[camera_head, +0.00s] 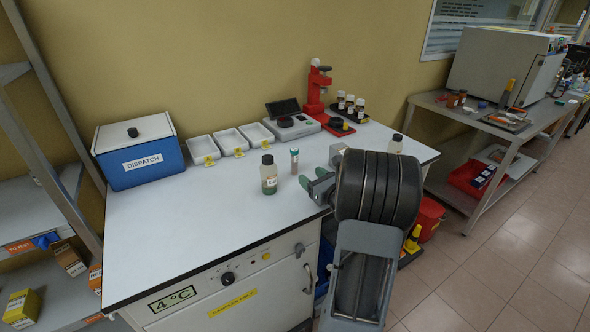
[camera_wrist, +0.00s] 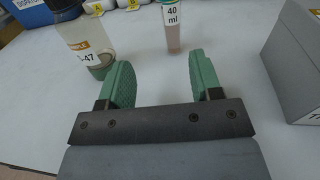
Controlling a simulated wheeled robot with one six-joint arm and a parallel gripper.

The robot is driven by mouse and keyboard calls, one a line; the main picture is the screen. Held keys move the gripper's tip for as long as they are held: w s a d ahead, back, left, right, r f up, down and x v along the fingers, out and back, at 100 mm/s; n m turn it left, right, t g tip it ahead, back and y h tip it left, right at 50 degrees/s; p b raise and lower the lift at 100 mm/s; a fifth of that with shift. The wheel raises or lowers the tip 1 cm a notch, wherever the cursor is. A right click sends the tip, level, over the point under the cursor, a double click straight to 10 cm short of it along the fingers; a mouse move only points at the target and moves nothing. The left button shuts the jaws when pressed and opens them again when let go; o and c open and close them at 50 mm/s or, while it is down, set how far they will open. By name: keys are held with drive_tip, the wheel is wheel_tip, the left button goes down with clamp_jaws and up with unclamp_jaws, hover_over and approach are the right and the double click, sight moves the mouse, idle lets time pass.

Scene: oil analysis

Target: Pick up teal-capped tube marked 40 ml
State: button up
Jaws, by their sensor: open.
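The teal-capped tube (camera_head: 294,160) stands upright on the white bench top, right of a dark-capped bottle. In the wrist view the tube (camera_wrist: 173,28) shows a "40 ml" label and pinkish-brown contents; its cap is out of frame there. My gripper (camera_head: 306,178) is low over the bench, just on the near side of the tube. In the wrist view its two green fingers (camera_wrist: 166,82) are apart with nothing between them. The tube stands a little beyond the fingertips, roughly in line with the gap, slightly toward the right finger.
The dark-capped bottle (camera_head: 269,176), labelled with "47" (camera_wrist: 88,42), stands close to the left finger. A grey box (camera_wrist: 292,62) is at the right. White trays (camera_head: 203,149), a blue dispatch box (camera_head: 140,158) and a scale (camera_head: 292,128) stand farther back. The bench's left front is clear.

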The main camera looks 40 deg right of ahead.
sight(297, 162)
drive_tip(key=shift+m+h, duration=0.4)
drive_tip(key=w, duration=0.5)
drive_tip(key=w+d, duration=0.1)
drive_tip(key=w, duration=0.1)
drive_tip(key=shift+w+d+f, duration=0.1)
drive_tip(key=shift+w+f, duration=0.1)
drive_tip(key=shift+w+d+p, duration=0.1)
drive_tip(key=shift+w+p, duration=0.5)
drive_tip(key=shift+w, duration=2.4)
drive_tip(key=c, duration=1)
